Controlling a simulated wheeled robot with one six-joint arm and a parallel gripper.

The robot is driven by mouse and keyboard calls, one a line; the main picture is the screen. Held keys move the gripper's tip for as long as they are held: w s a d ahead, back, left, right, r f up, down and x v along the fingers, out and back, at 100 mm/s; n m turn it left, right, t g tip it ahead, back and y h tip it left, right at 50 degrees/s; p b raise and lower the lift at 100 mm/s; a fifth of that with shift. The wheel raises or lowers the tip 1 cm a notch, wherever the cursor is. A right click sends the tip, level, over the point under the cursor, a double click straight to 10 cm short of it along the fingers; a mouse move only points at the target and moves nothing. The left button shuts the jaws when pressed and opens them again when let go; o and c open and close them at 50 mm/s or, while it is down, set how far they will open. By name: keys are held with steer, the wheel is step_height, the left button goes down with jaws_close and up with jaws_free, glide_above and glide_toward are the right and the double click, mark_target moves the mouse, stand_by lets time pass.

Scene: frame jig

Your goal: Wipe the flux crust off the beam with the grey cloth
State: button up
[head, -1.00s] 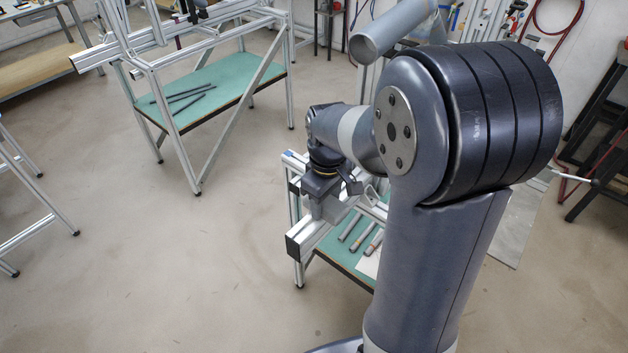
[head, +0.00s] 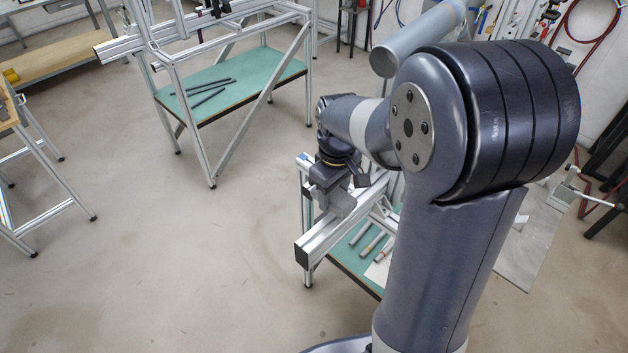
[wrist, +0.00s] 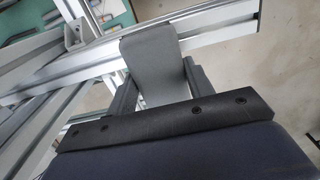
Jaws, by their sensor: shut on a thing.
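My gripper (wrist: 153,88) is shut on the grey cloth (wrist: 150,58), which sticks out beyond the fingers in the wrist view. In the head view the cloth (head: 342,204) hangs below my gripper (head: 330,192) at the beam. The beam (head: 325,238) is a silver aluminium profile with a black end cap, on top of a small frame. It also shows in the wrist view (wrist: 215,32), running behind the cloth. The cloth overlaps the beam there; I cannot tell whether they touch. I cannot make out flux crust on the visible part of the beam.
Below the beam is a green shelf (head: 345,258) with several metal rods. A larger aluminium frame (head: 200,150) with a green shelf stands at the back left. Another table (head: 45,170) stands at the far left. The floor (head: 180,270) between is clear.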

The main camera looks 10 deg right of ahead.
steer(key=shift+s+d+r+p, duration=0.1)
steer(key=shift+s+r+p, duration=0.05)
steer(key=shift+r, duration=0.25)
steer(key=shift+s+d+r+p, duration=0.1)
steer(key=shift+r+p, duration=0.05)
steer(key=shift+r, duration=0.25)
steer(key=shift+w+a+r+p, duration=0.15)
steer(key=shift+r+p, duration=1.8)
steer(key=shift+r, duration=0.4)
